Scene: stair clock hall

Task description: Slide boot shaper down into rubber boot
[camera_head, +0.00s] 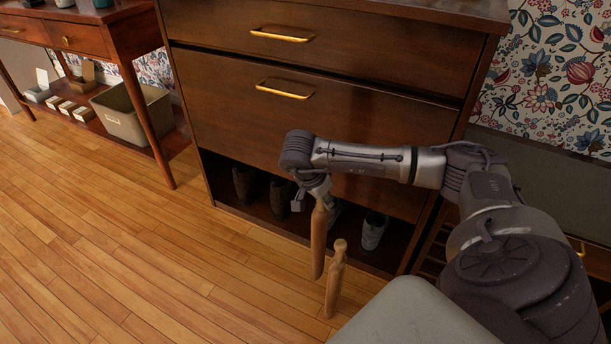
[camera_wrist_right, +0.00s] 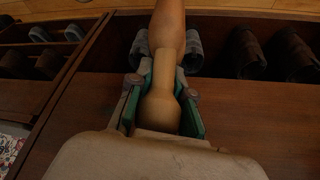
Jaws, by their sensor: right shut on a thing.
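My right gripper (camera_head: 318,190) points down in front of the dresser and is shut on a wooden boot shaper (camera_head: 318,240), which hangs below it nearly upright. Dark tall boots (camera_head: 244,185) stand in the dresser's open bottom; I cannot tell whether one is the rubber boot. My left gripper is out of view.
The wooden dresser (camera_head: 330,130) with brass handles stands close behind the gripper. Grey shoes (camera_head: 374,230) sit in its open bottom. A side table at left holds a beige bin (camera_head: 130,115) on its lower shelf. The plank floor (camera_head: 100,230) at left is clear.

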